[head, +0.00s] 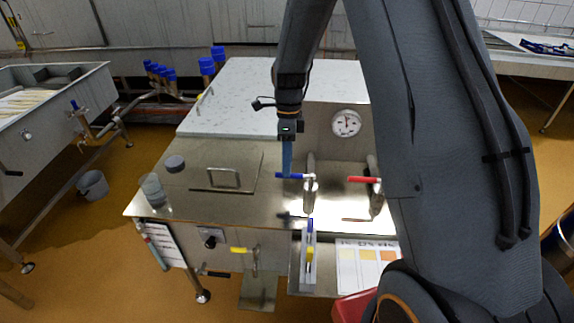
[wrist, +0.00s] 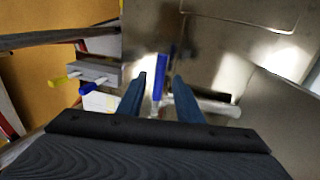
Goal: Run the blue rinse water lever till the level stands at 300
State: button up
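The blue lever (head: 289,176) sits on a metal tap (head: 310,192) at the front of the steel bench and points left in the head view. My gripper (head: 287,168) reaches down to its free end. In the wrist view the blue lever (wrist: 159,77) shows between the two fingers of my gripper (wrist: 159,86), with gaps on both sides. The fingers are apart and do not appear closed on it. No water level or 300 mark can be read in either view.
A red lever (head: 365,180) is on a second tap to the right. A round dial (head: 346,122) is on the panel behind. A clear beaker (head: 152,188) stands at the bench's left. A grey holder (head: 308,262) with blue and yellow items hangs in front, beside a colour chart (head: 367,266).

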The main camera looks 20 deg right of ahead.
jog(key=shift+s+f, duration=0.2)
jog(key=shift+f, duration=0.65)
jog(key=shift+c, duration=0.4)
grip_shut()
